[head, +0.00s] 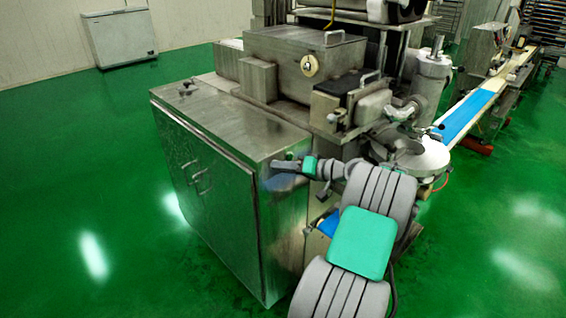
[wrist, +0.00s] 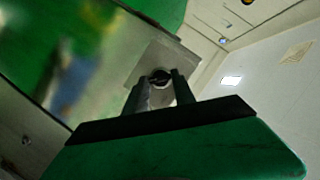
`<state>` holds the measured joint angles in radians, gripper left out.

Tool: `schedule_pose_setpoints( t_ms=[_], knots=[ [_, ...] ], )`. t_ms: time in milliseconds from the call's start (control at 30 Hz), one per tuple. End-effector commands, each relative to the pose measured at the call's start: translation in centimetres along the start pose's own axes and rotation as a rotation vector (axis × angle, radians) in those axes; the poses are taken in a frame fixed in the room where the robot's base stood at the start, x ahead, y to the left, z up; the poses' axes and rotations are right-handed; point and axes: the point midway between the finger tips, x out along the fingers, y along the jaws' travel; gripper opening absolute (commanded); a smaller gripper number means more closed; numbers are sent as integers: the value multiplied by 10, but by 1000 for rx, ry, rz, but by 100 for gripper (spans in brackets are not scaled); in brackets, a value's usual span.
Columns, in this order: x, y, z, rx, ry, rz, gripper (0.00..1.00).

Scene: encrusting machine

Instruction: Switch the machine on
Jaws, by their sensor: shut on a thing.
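The machine is a large stainless-steel unit with a boxy cabinet (head: 215,165) at its left in the head view. In the wrist view a dark round switch knob (wrist: 160,76) sits on a pale grey square plate (wrist: 187,62). My gripper (head: 276,163) reaches in from the right, in front of the cabinet's right face near its top edge. In the wrist view the two fingers of my gripper (wrist: 161,88) stand on either side of the knob and are shut on it. The fingers partly cover the knob, so its turned position cannot be told. The head view does not show the knob clearly.
A conveyor with a blue belt (head: 466,115) runs off to the back right. A white chest (head: 120,37) stands by the wall at the back left. The green floor (head: 60,200) is clear at the left and at the right front.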

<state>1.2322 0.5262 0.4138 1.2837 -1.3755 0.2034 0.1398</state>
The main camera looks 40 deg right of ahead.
Motion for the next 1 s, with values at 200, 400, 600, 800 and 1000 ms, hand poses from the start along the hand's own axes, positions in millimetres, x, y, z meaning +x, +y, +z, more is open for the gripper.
schedule_pose_setpoints(
  t_ms=[200,400,600,800,1000],
  knots=[
    [0,1,-1,78,1,-32,0],
    [0,2,0,108,1,-45,0],
    [0,2,0,112,2,-46,0],
    [0,2,0,112,2,-46,32],
    [0,1,0,111,1,-46,48]
  ],
)
